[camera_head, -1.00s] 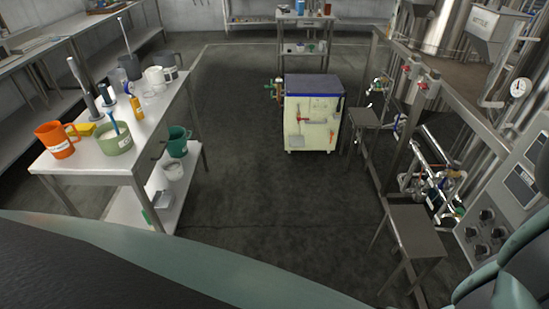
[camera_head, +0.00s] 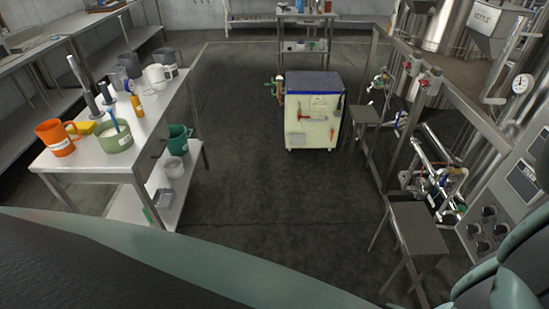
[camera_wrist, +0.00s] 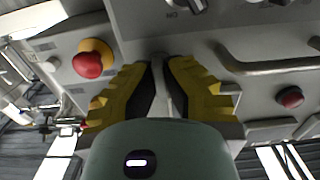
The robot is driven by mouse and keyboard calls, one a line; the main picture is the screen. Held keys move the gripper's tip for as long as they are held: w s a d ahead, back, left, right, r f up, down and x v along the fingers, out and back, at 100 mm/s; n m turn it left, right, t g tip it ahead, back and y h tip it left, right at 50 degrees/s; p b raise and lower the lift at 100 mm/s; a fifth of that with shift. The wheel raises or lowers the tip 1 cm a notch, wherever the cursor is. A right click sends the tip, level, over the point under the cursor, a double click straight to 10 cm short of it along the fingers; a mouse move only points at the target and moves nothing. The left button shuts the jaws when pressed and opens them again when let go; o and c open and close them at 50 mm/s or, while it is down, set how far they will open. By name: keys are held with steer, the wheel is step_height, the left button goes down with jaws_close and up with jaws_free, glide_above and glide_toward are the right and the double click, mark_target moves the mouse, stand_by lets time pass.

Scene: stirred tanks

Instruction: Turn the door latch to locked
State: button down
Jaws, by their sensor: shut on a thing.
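In the wrist view my gripper (camera_wrist: 163,78), with yellow fingers and dark pads, is shut in front of a grey panel. A narrow grey upright piece, which looks like the door latch (camera_wrist: 160,76), shows between the pads. The fingers and the wrist housing hide most of it, so I cannot tell which way it is turned. My gripper does not show in the head view.
A red button on a yellow collar (camera_wrist: 88,62) is left of my fingers. In the head view, a knobbed control panel (camera_head: 500,205) stands right; the middle floor is clear.

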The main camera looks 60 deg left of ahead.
steer(key=c, duration=1.3)
jaws_free()
steer(key=shift+w+d+r, duration=0.2)
steer(key=shift+w+r, duration=0.05)
steer(key=shift+r, duration=0.1)
steer(key=shift+c, duration=0.2)
steer(key=shift+o, duration=1.4)
steer(key=shift+f, duration=0.1)
steer(key=shift+a, duration=0.1)
steer(key=v, duration=1.2)
